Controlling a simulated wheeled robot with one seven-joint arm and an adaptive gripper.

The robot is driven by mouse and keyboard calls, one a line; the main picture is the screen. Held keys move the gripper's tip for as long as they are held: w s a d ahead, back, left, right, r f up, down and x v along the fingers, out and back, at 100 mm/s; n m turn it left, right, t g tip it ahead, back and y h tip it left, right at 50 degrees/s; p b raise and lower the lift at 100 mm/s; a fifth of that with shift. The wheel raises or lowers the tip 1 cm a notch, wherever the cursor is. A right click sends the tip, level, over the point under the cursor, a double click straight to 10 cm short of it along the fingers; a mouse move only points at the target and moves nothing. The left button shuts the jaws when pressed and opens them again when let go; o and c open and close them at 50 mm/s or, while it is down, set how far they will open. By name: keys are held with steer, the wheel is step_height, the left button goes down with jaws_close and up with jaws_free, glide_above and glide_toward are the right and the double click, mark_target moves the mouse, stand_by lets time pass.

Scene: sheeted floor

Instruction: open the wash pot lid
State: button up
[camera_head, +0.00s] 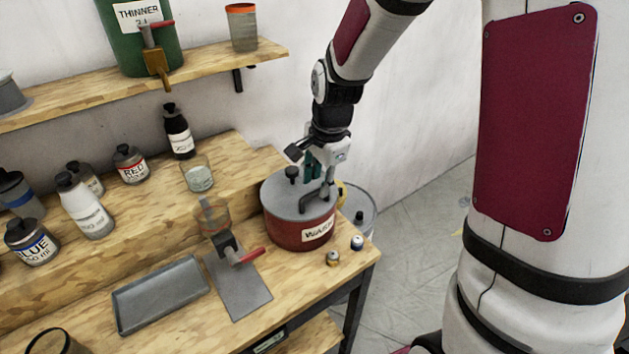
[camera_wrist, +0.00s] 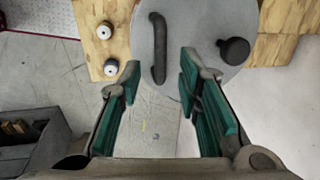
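The wash pot (camera_head: 283,229) is a red pot with a partly hidden white label, standing at the right end of the workbench. Its grey lid (camera_head: 279,203) lies on top and looks closed. The lid carries a dark bar handle (camera_head: 309,203) and a black knob (camera_head: 292,174). My gripper (camera_head: 314,175) is above the lid, by the handle. In the wrist view my gripper (camera_wrist: 160,82) is open, with green pads apart and nothing held. There the handle (camera_wrist: 158,45) runs ahead, its near end between the fingertips in the picture. The knob (camera_wrist: 234,50) is to the right.
Two small capped pieces (camera_head: 333,258) sit at the bench corner beside the pot. A grey plate (camera_head: 238,285) with a red-handled tool and a metal tray (camera_head: 160,293) lie left. A drum (camera_head: 362,217) stands behind the bench. Bottles line the raised step below the shelf (camera_head: 210,66).

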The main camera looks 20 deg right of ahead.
steer(key=shift+w+f, duration=0.25)
steer(key=shift+f, duration=0.9)
steer(key=shift+c, duration=0.5)
jaws_close()
steer(key=shift+r, duration=0.15)
